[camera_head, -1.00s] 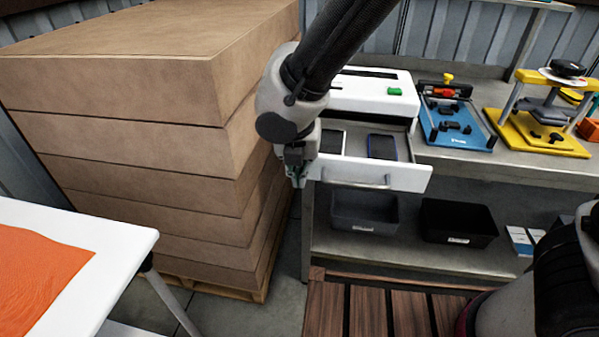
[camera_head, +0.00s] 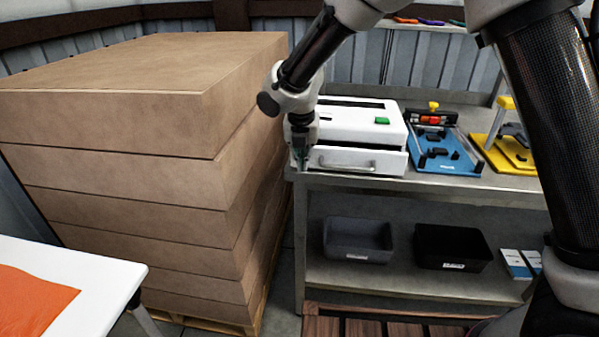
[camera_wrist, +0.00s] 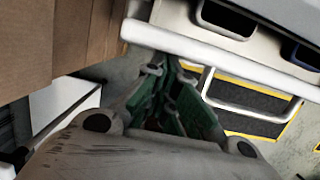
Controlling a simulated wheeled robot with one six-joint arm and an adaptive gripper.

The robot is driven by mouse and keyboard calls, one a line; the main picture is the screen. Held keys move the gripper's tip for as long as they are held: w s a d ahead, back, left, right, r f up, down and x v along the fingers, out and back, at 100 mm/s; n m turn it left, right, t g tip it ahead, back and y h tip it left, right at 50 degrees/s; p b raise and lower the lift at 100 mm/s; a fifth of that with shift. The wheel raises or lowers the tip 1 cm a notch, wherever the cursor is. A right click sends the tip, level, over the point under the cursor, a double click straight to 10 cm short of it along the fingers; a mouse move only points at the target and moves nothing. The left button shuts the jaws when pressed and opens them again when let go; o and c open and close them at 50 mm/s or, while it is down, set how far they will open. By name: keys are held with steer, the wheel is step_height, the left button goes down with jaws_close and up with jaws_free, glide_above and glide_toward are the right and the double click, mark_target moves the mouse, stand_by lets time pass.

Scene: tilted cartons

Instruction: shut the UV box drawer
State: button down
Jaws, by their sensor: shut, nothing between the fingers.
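The white UV box (camera_head: 345,128), with a green button, stands on the grey bench. Its white drawer (camera_head: 388,163) shows as a front panel with a metal handle, close below the box front in the head view. In the wrist view, the drawer front (camera_wrist: 215,52) is nearest me, and parts of two dark phones (camera_wrist: 228,18) show behind it, so a gap remains visible there. My gripper (camera_head: 301,160) is shut and empty at the left end of the drawer front. Its green fingertips (camera_wrist: 172,78) overlap the panel's edge; contact is unclear.
A tall carton stack (camera_head: 120,140) stands close left of my gripper. A blue fixture (camera_head: 445,155) and a yellow press (camera_head: 508,150) are right of the box. Grey and black bins (camera_head: 358,240) sit on the lower shelf. A white table (camera_head: 105,275) is front left.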

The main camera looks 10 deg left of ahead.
steer(key=shift+w, duration=1.5)
steer(key=shift+r, duration=0.1)
